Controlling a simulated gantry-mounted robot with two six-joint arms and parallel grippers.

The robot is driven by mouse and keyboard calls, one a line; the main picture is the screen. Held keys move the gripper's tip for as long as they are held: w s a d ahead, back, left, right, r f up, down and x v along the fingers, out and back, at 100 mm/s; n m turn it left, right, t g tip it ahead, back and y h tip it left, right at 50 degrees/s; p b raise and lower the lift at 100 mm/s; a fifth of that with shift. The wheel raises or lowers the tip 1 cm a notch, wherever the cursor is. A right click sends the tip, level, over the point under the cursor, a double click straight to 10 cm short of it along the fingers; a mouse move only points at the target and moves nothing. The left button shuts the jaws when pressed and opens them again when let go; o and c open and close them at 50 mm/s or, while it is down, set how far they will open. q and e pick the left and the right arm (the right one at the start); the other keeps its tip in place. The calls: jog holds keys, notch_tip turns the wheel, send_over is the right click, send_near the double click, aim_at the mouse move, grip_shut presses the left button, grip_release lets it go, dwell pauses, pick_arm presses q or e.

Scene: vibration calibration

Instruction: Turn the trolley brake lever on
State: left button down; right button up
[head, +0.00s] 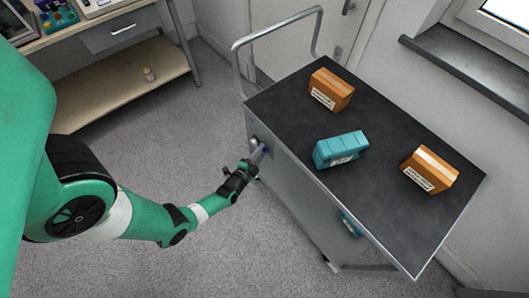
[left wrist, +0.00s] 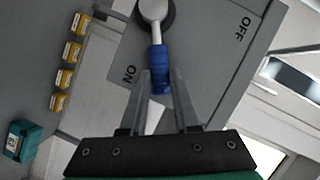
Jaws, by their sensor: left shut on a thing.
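The trolley (head: 400,215) has a dark top and a grey side panel, and its brake lever (head: 260,152) is on that side near the handle end. In the left wrist view the lever has a round dark pivot, a silver shaft and a blue grip (left wrist: 160,66). It sits on a grey plate (left wrist: 215,50) marked ON and OFF, with the blue grip beside the ON mark and away from OFF. My left gripper (head: 251,166) is shut on the blue grip, with one finger on each side, also in the left wrist view (left wrist: 159,82). My right gripper is not in view.
Two orange boxes (head: 331,89) (head: 430,169) and a teal case (head: 341,149) stand on the trolley top. A metal push handle (head: 236,66) rises at the far end. A workbench (head: 100,37) stands at the upper left. Grey carpet (head: 200,120) lies clear between them.

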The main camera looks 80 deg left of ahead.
pick_arm(q)
jog(key=c, duration=0.6)
grip_release()
jog(key=shift+c, duration=0.2)
jog(key=p+v, duration=0.4)
jog(key=v, duration=0.7)
jog(key=shift+s+d+p, duration=0.2)
jog(key=shift+d+p, duration=0.05)
jog(key=shift+p, duration=0.1)
